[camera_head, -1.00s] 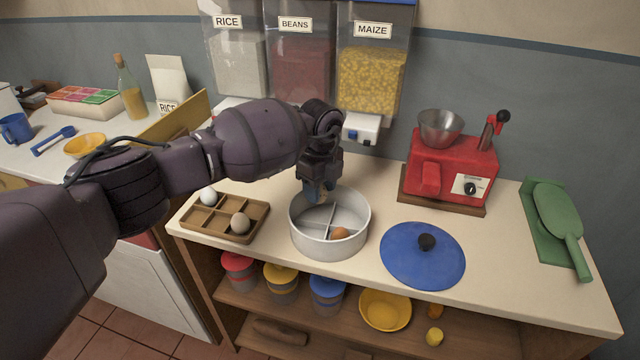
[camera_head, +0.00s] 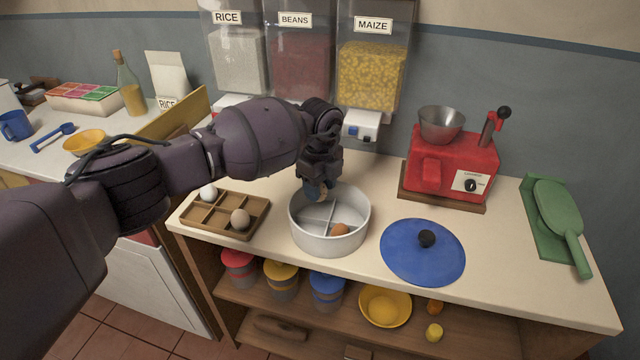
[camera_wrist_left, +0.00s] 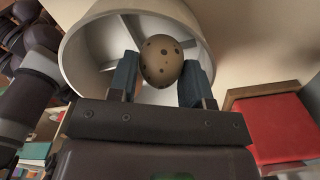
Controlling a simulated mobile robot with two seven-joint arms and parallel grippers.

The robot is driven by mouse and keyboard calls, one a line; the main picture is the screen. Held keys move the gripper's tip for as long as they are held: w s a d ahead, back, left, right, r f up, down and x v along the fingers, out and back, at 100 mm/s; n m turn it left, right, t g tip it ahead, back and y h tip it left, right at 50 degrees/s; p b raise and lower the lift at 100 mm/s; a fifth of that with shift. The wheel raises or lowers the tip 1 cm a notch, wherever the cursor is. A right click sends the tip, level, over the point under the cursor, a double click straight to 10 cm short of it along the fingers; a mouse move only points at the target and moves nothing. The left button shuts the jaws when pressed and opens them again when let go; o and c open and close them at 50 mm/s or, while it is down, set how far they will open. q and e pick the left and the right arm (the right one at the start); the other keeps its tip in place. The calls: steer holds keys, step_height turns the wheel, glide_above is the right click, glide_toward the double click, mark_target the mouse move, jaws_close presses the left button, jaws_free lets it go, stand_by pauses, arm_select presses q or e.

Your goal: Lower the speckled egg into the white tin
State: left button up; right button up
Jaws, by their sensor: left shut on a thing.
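The white tin (camera_head: 330,240) stands open on the counter with a divider inside. A brown egg (camera_head: 340,229) lies in its front right compartment. My left gripper (camera_head: 316,192) is at the tin's back left rim, pointing down. In the left wrist view my left gripper (camera_wrist_left: 163,80) is shut on the speckled egg (camera_wrist_left: 161,60), tan with dark spots, with the white tin (camera_wrist_left: 85,55) behind it. In the head view the speckled egg (camera_head: 322,196) shows only partly between the fingers. I cannot tell how deep it is. My right gripper is not in view.
A wooden tray (camera_head: 228,231) left of the tin holds a white egg (camera_head: 208,192) and a beige egg (camera_head: 240,219). A blue lid (camera_head: 405,262) lies to the right. A red machine (camera_head: 445,165) stands behind it. Dispensers (camera_head: 300,60) hang above the back.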

arm_select(q)
steer(key=shift+f, duration=0.4)
steer(key=shift+f, duration=0.45)
stand_by(0.6)
steer(key=shift+f, duration=0.35)
steer(key=shift+f+b, duration=0.3)
steer(key=shift+f, duration=0.15)
stand_by(0.5)
steer(key=shift+f, duration=0.55)
stand_by(0.4)
steer(key=o, duration=0.7)
